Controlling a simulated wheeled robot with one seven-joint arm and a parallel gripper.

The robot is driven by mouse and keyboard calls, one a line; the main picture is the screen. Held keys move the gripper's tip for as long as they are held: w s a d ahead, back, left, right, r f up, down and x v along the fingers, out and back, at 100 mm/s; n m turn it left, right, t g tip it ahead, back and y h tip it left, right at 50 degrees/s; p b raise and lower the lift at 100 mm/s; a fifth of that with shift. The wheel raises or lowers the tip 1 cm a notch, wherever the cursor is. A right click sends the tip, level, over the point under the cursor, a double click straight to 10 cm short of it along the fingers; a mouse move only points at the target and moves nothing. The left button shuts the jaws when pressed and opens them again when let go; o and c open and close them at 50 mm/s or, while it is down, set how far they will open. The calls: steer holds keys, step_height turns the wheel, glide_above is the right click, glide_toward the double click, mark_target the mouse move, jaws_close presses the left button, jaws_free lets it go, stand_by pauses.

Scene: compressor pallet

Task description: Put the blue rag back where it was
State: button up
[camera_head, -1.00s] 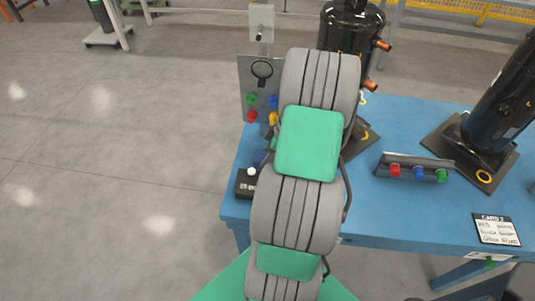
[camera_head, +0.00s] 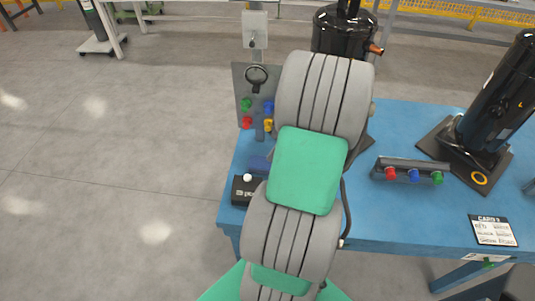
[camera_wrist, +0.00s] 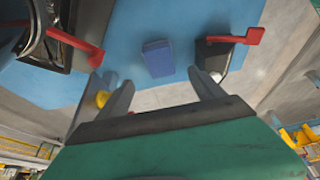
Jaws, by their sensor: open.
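The blue rag (camera_wrist: 158,58) is a small, dark blue block-like piece on the lighter blue table, seen in the wrist view. In the head view, it shows as a dark blue patch (camera_head: 258,163) beside my arm, behind a black box. My gripper (camera_wrist: 152,82) is open and empty. In the wrist view the rag appears ahead of it, between the lines of its two grey fingers. The gap in depth between fingers and rag cannot be told. My arm hides my gripper in the head view.
The black box with a white button (camera_head: 243,190) stands close to the rag. A panel with coloured knobs (camera_head: 254,100) rises behind. A black compressor (camera_head: 343,32) stands at the back, another (camera_head: 492,100) at right. A knob rail (camera_head: 408,171) and a card (camera_head: 493,230) lie on the table (camera_head: 400,220).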

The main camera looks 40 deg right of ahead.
steer(key=w+a+r+m+g+h, duration=0.1)
steer(key=w+a+r+m, duration=0.15)
steer(key=a, duration=0.65)
steer(key=w+a+r+m, duration=0.1)
steer(key=a+r, duration=0.3)
steer(key=a, duration=0.5)
steer(key=s+a+r+m+h, duration=0.1)
steer(key=s+a+m, duration=0.3)
steer(key=a, duration=0.8)
steer(key=shift+s+a+r+h, duration=0.2)
steer(key=shift+s+a+h, duration=0.15)
steer(key=shift+s, duration=0.8)
